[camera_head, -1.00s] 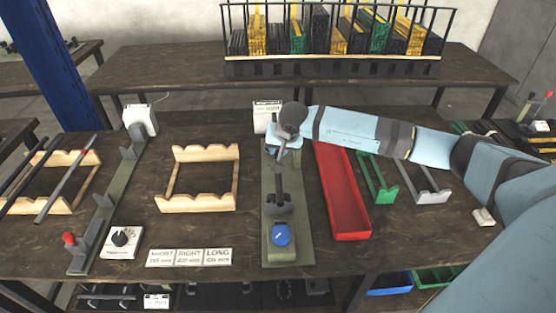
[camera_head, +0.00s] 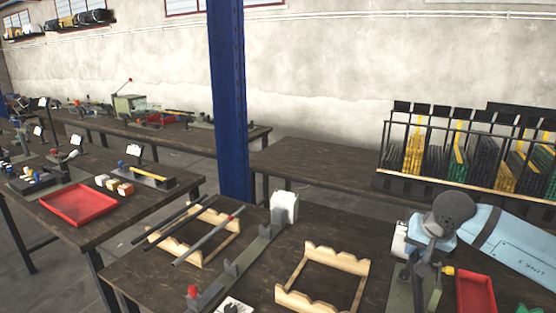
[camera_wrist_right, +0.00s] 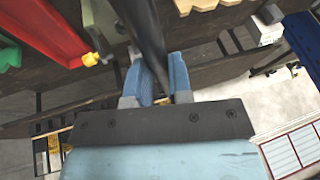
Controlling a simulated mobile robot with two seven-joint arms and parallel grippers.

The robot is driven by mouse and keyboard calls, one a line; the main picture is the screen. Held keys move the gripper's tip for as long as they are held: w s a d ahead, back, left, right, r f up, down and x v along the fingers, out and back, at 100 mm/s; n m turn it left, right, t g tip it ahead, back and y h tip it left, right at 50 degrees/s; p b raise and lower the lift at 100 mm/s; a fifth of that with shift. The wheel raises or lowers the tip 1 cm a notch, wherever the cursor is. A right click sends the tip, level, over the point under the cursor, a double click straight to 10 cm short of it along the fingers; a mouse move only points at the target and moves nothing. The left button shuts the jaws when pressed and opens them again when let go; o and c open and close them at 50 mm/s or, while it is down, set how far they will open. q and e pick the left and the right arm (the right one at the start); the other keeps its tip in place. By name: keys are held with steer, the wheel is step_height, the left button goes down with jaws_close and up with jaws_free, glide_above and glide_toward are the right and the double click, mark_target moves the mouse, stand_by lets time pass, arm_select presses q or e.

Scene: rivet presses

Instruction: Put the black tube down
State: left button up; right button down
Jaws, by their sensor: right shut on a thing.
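My right gripper (camera_wrist_right: 157,88) is shut on a black tube (camera_wrist_right: 148,35) in the right wrist view. The tube runs between the blue fingers and up out of the picture. In the head view my right arm comes in from the right, with its wrist over the table's right part; the held tube cannot be made out clearly there. A wooden rack (camera_head: 238,254) with notched ends holds a black tube (camera_head: 172,221) and a grey tube with a red mark (camera_head: 206,242), lying side by side. A second wooden rack (camera_head: 363,267) to its right is empty. My left gripper is not in view.
A green-grey fixture with upright brackets (camera_head: 231,270) stands between the racks, with a white box (camera_head: 285,206) at its far end. A red tray (camera_head: 475,294) lies at the lower right. A blue column (camera_head: 230,110) rises behind. Another table with a red tray (camera_head: 78,203) stands left.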

steer(key=s+a+f+n+g+y, duration=0.1)
steer(key=s+a+f+n, duration=0.15)
steer(key=a, duration=0.35)
steer(key=s+a+f+n+y, duration=0.2)
steer(key=a+n, duration=0.1)
steer(key=a, duration=0.3)
steer(key=s+r+p, duration=0.3)
steer(key=r+p, duration=0.5)
steer(key=r, duration=0.1)
steer(key=s+r+p, duration=0.3)
steer(key=r+p, duration=0.6)
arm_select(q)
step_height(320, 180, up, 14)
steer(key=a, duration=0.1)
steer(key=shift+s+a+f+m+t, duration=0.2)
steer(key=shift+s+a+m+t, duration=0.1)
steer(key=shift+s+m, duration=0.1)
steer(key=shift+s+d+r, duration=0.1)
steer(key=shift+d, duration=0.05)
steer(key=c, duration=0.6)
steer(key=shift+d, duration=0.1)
arm_select(e)
steer(key=s+f, duration=0.4)
steer(key=f, duration=0.1)
steer(key=shift+s+d+f, duration=0.15)
steer(key=shift+f, duration=0.25)
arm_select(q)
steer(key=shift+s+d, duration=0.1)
